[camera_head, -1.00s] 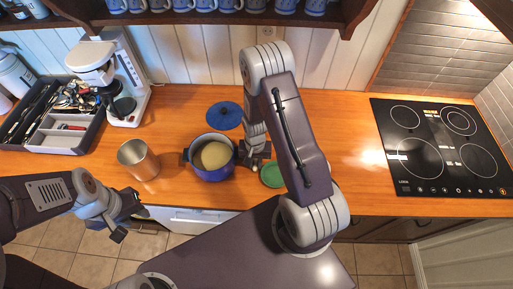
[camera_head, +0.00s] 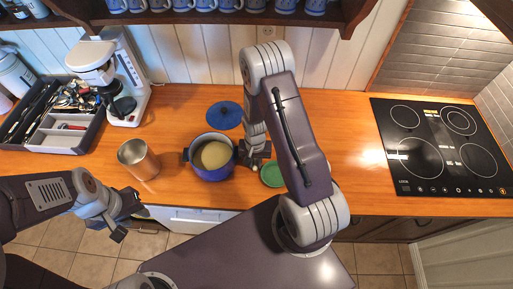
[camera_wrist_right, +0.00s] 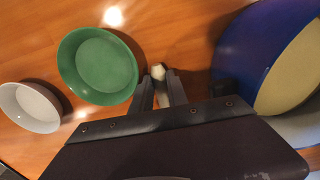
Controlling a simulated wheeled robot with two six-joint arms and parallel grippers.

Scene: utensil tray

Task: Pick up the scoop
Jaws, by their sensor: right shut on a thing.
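My right gripper (camera_wrist_right: 159,82) is shut on a narrow thing with a pale, rounded end, which I take to be the scoop (camera_wrist_right: 158,72). Most of it is hidden between the fingers and behind the gripper body. In the head view, my right gripper (camera_head: 257,163) is low over the counter, between the blue pot and the green bowl. The scoop's shape cannot be made out there. My left gripper (camera_head: 127,219) looks open and empty, in front of the counter edge at the left.
The blue pot (camera_head: 214,175) with pale yellow contents stands left of the right gripper; the green bowl (camera_wrist_right: 98,66) and a white bowl (camera_wrist_right: 31,108) are near it. A blue lid (camera_head: 224,115), metal canister (camera_head: 138,160), utensil tray (camera_head: 54,150), coffee machine (camera_head: 126,78) and cooktop (camera_head: 440,145) surround them.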

